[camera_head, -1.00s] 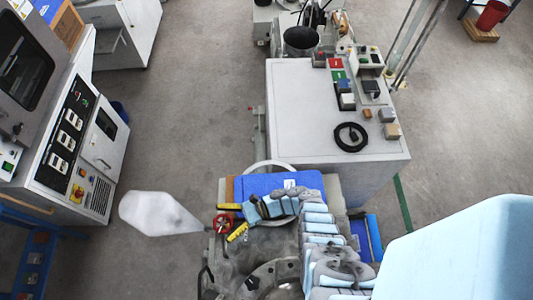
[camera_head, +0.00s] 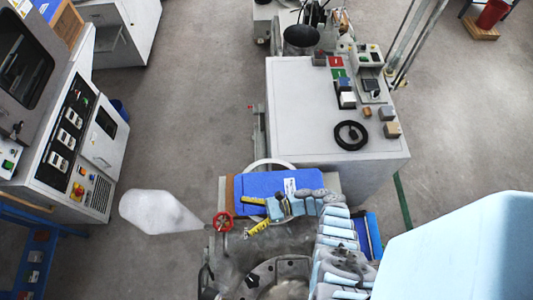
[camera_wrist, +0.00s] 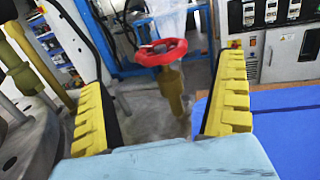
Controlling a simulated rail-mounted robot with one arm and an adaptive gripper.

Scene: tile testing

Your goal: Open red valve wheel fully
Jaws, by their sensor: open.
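The red valve wheel (camera_head: 223,222) is at the left edge of the machine in the head view. In the wrist view the red wheel (camera_wrist: 162,52) sits on a brass-coloured stem (camera_wrist: 172,92) and shows whole, tilted to the camera. My gripper (camera_head: 246,215) is just right of the wheel in the head view, its two yellow fingers spread. In the wrist view my gripper (camera_wrist: 160,78) is open and empty, one finger on each side of the view. The wheel lies ahead between the finger directions and appears apart from both fingers.
A blue pad (camera_head: 265,190) lies just behind my gripper. A translucent white bag-like object (camera_head: 158,212) is left of the wheel. A grey cabinet (camera_head: 310,110) with a black cable coil (camera_head: 351,135) stands behind. Open floor (camera_head: 180,110) lies between the cabinet and the left machine (camera_head: 75,150).

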